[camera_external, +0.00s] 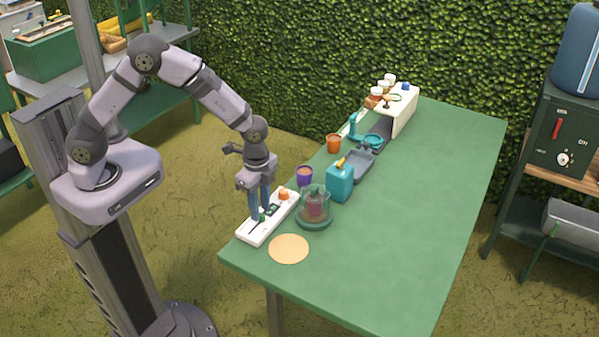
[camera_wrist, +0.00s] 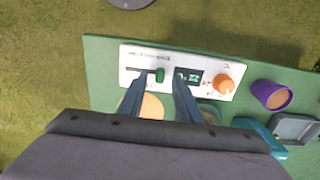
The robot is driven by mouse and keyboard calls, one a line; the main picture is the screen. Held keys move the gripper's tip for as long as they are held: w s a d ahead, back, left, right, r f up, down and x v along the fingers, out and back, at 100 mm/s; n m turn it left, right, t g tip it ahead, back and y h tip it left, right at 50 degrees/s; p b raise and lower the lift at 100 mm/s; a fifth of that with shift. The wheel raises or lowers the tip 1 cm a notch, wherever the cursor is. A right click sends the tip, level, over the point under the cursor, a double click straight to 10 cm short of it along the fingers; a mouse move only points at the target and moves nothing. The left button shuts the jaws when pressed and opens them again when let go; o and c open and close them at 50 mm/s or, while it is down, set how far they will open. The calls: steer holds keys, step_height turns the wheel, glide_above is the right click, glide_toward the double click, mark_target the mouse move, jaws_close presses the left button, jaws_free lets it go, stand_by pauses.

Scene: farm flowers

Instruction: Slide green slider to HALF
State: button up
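The white control panel (camera_external: 256,233) lies at the near left end of the green table. Its green slider (camera_wrist: 160,75) shows in the wrist view near the right end of a dark slot, beside a small display (camera_wrist: 188,77) whose reading is too small to make out. An orange knob (camera_wrist: 223,84) is on the panel's right part in the wrist view. My gripper (camera_external: 261,217) points down over the panel, its two fingers apart. In the wrist view the fingertips (camera_wrist: 158,80) lie on either side of the slider, with a gap. Contact cannot be told.
A glass dome on a green base (camera_external: 314,222) stands close beside the panel. A purple pot (camera_external: 304,176), a teal box (camera_external: 340,184) and an orange pot (camera_external: 333,143) stand farther back. A round tan mat (camera_external: 289,248) lies in front. The table's right side is clear.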

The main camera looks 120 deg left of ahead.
mark_target(256, 226)
steer(key=shift+f, duration=1)
jaws_close()
steer(key=shift+d, duration=1.45)
jaws_free()
steer(key=shift+r, duration=0.1)
step_height(256, 226, up, 7)
steer(key=b, duration=0.1)
steer(key=shift+r, duration=0.1)
